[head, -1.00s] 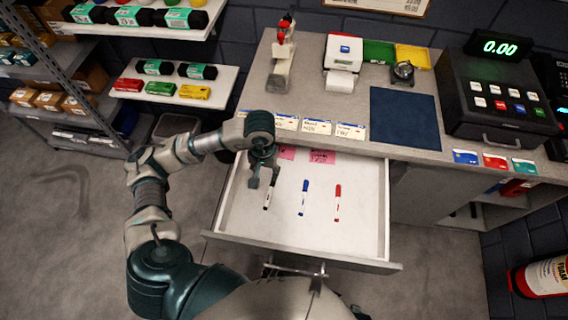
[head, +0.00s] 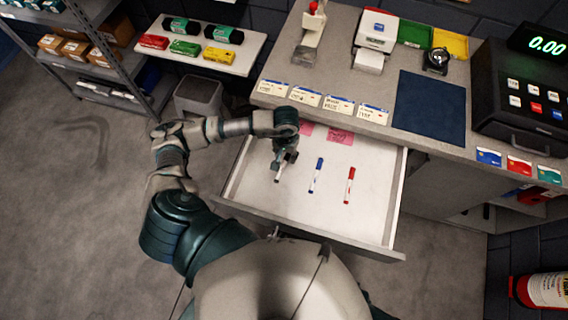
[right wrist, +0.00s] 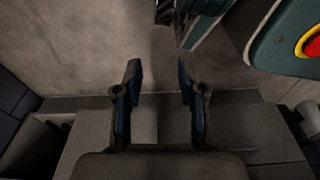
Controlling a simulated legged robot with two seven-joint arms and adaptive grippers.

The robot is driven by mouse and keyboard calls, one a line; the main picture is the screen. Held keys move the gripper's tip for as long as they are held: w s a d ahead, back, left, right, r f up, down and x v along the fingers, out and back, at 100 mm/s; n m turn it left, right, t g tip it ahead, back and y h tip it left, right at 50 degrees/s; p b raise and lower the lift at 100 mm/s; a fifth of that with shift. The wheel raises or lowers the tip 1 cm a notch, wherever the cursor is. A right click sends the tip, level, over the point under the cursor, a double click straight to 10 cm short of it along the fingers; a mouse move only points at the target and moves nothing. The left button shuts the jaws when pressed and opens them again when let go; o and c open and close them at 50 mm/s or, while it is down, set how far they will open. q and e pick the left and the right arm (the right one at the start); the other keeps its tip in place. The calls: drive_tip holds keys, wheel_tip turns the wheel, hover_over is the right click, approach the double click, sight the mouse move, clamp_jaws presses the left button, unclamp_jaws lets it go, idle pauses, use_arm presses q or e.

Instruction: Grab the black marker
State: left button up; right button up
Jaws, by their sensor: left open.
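The drawer (head: 330,215) under the counter is pulled out. Three markers lie in it: the black marker at its left, a blue marker (head: 316,175) in the middle and a red marker (head: 349,185) at the right. My left gripper (head: 281,166) is open over the black marker (head: 277,179) and hides most of it; only its pale lower end shows. I cannot tell whether the fingers touch it. My right gripper (right wrist: 158,74) shows in the right wrist view, open and empty, away from the markers.
Pink notes (head: 340,136) lie at the drawer's back. Price cards (head: 339,105) line the counter edge above it. The counter holds a blue mat (head: 430,108) and a register (head: 522,105). A grey bin (head: 199,97) stands left of the counter. The drawer's right side is clear.

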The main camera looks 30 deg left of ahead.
sight(285, 161)
use_arm(q)
drive_tip(key=f, duration=0.5)
drive_tip(key=shift+w+a, duration=0.1)
drive_tip(key=shift+a, duration=0.2)
drive_tip(key=c, duration=0.9)
